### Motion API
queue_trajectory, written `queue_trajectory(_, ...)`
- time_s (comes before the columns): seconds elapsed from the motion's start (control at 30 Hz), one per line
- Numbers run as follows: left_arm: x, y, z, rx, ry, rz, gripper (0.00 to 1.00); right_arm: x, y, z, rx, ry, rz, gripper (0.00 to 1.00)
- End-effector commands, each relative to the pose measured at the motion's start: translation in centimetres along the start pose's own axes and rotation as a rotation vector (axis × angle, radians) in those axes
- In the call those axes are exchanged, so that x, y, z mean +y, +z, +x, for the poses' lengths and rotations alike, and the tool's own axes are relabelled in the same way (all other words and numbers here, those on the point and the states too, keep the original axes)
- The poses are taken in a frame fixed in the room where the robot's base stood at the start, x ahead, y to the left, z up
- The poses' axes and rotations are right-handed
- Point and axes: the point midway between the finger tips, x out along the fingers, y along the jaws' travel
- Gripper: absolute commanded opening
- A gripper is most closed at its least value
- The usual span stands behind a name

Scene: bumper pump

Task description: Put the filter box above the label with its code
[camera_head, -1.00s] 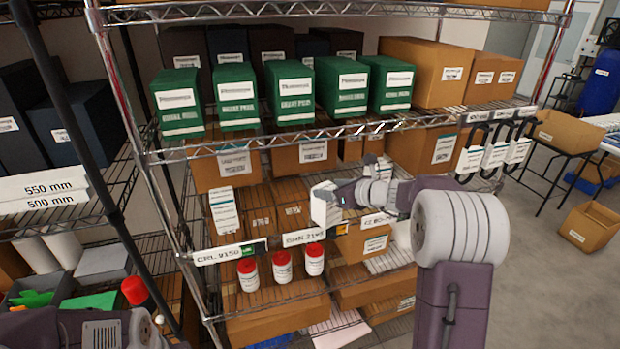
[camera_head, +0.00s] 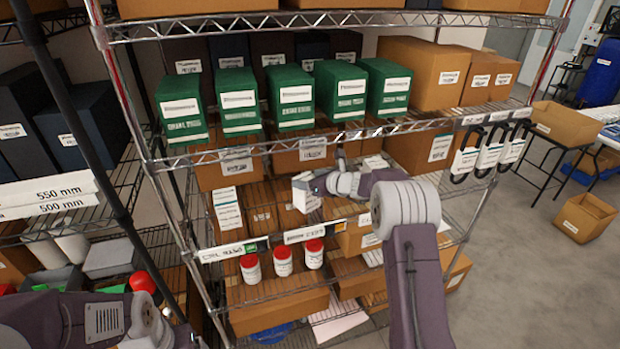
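My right gripper (camera_head: 311,186) reaches in from the right at the middle shelf. It appears shut on a small white box (camera_head: 303,198), taken as the filter box; the fingers are hard to make out. The box is in front of brown cartons, in picture above the middle shelf label (camera_head: 304,233). I cannot tell if it touches the shelf. Another label (camera_head: 232,250) with a green mark is to the left, and a partly hidden one (camera_head: 370,219) to the right. The label codes are too blurred to read surely. My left arm is at lower left; its gripper is out of view.
Three white jars with red lids (camera_head: 283,262) stand on the shelf below the labels. Several green boxes (camera_head: 295,97) fill the shelf above. Black-handled tags (camera_head: 490,155) hang at the right of the upper shelf edge. A dark rack post (camera_head: 88,150) stands at left.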

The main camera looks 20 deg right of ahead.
Motion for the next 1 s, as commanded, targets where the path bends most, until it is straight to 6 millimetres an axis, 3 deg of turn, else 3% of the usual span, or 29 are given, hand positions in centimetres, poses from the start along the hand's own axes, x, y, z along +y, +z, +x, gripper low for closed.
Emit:
queue_trajectory(0.43, 0.0, 0.1, 0.6, 0.0, 0.0, 0.0, 0.83, -0.1, 0.0, -0.8, -0.002, -0.001, -0.001, 0.84)
queue_trajectory(0.57, 0.0, 0.2, 1.8, 0.0, 0.0, 0.0, 0.83, -0.1, -0.2, -3.2, -0.004, -0.004, -0.001, 0.84)
queue_trajectory(0.8, -0.1, 0.3, 3.4, 0.0, 0.0, 0.0, 0.83, -0.1, -0.2, -9.1, -0.003, -0.004, -0.001, 0.84)
queue_trajectory(1.0, -0.1, 0.4, 3.7, 0.0, 0.0, 0.0, 0.83, 0.0, 0.0, -11.8, -0.002, -0.001, -0.001, 0.84)
